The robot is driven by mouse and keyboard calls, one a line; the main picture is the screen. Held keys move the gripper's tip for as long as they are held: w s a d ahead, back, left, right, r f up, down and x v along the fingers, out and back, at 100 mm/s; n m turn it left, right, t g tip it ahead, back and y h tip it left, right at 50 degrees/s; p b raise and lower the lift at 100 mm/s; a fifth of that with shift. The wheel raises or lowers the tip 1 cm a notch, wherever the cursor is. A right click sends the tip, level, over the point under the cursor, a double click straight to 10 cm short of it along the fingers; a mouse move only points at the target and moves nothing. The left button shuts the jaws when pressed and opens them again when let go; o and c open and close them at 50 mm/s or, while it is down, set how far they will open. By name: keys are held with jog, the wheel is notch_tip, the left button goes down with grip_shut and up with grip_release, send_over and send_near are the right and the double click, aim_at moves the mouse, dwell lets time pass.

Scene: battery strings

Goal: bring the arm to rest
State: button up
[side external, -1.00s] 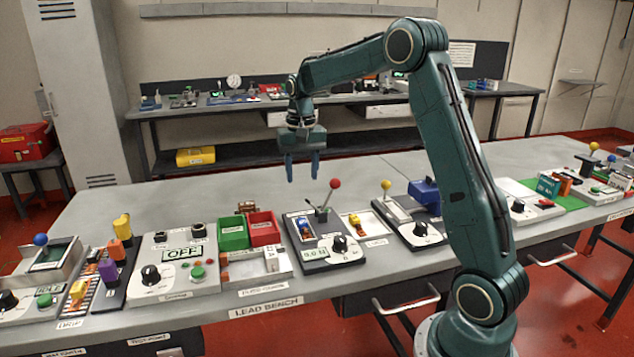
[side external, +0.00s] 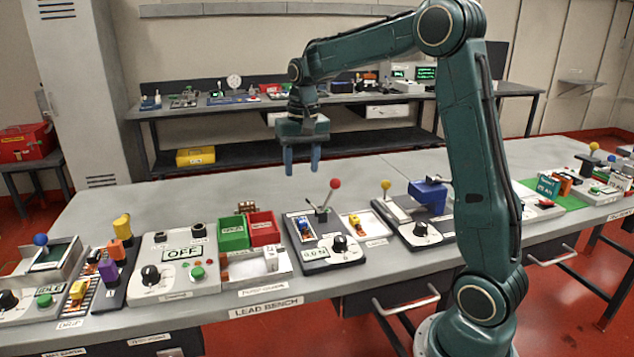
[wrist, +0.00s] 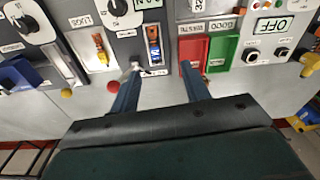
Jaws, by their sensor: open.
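My gripper (side external: 302,160) is open and empty. It hangs fingers down above the bench (side external: 370,172), behind the row of devices and clear of them. In the wrist view the two fingers (wrist: 162,84) are apart with nothing between them. The red-knobbed lever (side external: 334,184) stands in front of the gripper, to its right in the side view. My arm reaches up from the right and bends down to the gripper.
The green bin (side external: 233,232) and red bin (side external: 264,228) sit near the OFF panel (side external: 180,262). A yellow-knobbed lever (side external: 386,185) and a blue clamp-like block (side external: 428,194) stand further right. The bench's rear strip is largely bare.

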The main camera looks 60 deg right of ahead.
jog(key=s+a+r+n+t, duration=0.25)
jog(key=s+a+r, duration=0.35)
jog(key=s+a, duration=0.4)
jog(key=s+a+f+n+t, duration=0.1)
jog(key=s+a+n, duration=0.1)
jog(key=s, duration=0.5)
jog(key=s+a+f+n+t, duration=0.1)
jog(key=s+a+f+n, duration=0.1)
jog(key=s, duration=0.4)
jog(key=shift+s+a+n, duration=0.35)
jog(key=shift+a+n, duration=0.3)
jog(key=shift+a, duration=0.6)
